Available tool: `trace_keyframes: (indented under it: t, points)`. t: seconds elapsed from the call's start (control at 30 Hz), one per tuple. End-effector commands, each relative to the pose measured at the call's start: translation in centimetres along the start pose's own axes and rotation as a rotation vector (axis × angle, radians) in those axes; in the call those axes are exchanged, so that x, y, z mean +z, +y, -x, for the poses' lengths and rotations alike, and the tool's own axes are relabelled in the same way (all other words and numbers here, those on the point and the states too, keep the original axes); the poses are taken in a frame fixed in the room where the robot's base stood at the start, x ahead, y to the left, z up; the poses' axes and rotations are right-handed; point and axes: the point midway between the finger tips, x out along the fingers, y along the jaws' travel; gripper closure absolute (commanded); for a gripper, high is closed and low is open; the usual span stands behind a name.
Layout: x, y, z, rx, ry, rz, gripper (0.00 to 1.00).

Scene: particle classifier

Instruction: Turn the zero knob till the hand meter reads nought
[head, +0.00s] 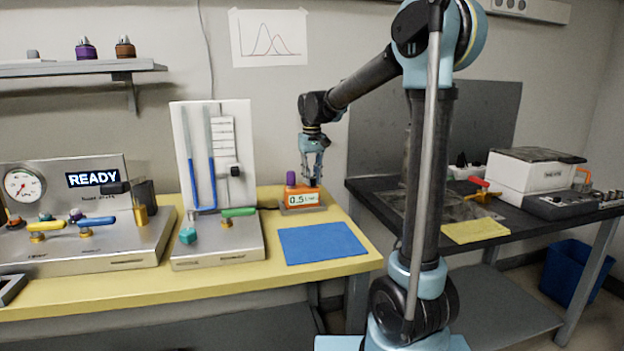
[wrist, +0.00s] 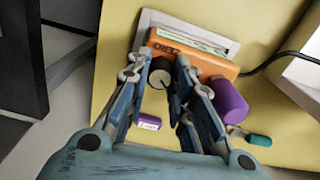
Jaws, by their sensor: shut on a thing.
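The hand meter (head: 299,200) is a small orange box on a pale stand on the yellow bench. Its display reads 0.5; the unit beside it is too small to read. In the wrist view the meter (wrist: 205,62) carries a ZERO label, and the dark round zero knob (wrist: 160,74) sits next to that label. My gripper (head: 314,178) points down at the meter. In the wrist view its fingers (wrist: 161,66) stand on either side of the knob, shut on it. In the head view the fingers hide the knob.
A purple cylinder (wrist: 229,100) stands close to my right finger in the wrist view. A purple tag (wrist: 149,123) and a green-tipped thing (wrist: 255,138) lie nearby. The manometer panel (head: 240,150) stands left of the meter; a blue mat (head: 322,243) lies in front.

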Motion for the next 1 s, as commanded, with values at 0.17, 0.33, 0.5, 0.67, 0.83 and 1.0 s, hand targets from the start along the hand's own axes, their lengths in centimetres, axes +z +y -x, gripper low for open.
trace_keyframes:
  t: [0.17,0.33,0.5,0.67,0.83,1.0]
  points:
    - [0.00,0.02,0.00,0.000,0.000,0.125,1.00]
    - [0.00,0.02,0.00,0.000,0.000,0.211,1.00]
    - [0.00,0.02,0.00,0.000,0.000,0.262,1.00]
    - [0.00,0.02,0.00,0.000,0.000,0.285,1.00]
    - [0.00,0.02,0.00,0.000,0.000,0.289,1.00]
    - [0.00,0.02,0.00,0.000,0.000,0.289,1.00]
